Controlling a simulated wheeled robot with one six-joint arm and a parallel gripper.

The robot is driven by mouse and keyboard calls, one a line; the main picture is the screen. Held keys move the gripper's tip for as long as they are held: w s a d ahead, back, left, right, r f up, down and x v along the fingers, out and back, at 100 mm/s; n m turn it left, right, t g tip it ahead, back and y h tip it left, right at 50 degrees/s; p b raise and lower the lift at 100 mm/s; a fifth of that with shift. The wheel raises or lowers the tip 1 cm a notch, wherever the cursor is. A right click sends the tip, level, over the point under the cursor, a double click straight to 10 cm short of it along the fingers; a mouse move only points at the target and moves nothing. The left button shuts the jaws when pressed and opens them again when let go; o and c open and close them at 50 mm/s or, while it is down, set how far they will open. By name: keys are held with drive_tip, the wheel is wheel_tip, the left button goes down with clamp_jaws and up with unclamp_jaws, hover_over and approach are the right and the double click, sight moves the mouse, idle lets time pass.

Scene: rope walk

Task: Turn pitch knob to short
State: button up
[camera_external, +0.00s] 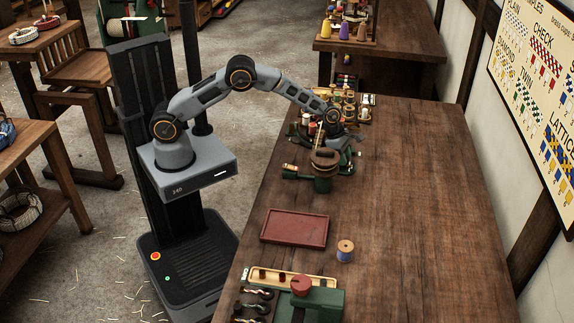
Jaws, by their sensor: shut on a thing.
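A small green machine (319,183) with a stacked round brown top (325,160) stands near the left edge of the workbench. My gripper (347,146) is low over the bench, at the far right side of this machine. It is shut on a small part there, which looks to be the pitch knob. The knob itself is hidden by the gripper and the machine's top, so its setting and any markings cannot be read.
A red tray (295,228) and a thread spool (345,250) lie nearer on the workbench (420,220). A green device with a red knob (301,285) stands at the front. A rack of small spools (358,104) is behind my gripper. The bench's right side is clear.

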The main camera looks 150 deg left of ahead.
drive_tip(key=shift+c, duration=1.1)
drive_tip(key=shift+m, duration=0.3)
drive_tip(key=shift+a+m+t+h+b, duration=0.1)
drive_tip(key=shift+m+t+h+b, duration=0.3)
drive_tip(key=shift+m, duration=0.6)
drive_tip(key=shift+a+m+h, duration=0.1)
drive_tip(key=shift+m+h, duration=0.9)
drive_tip(key=shift+m, duration=1.4)
drive_tip(key=o, duration=0.9)
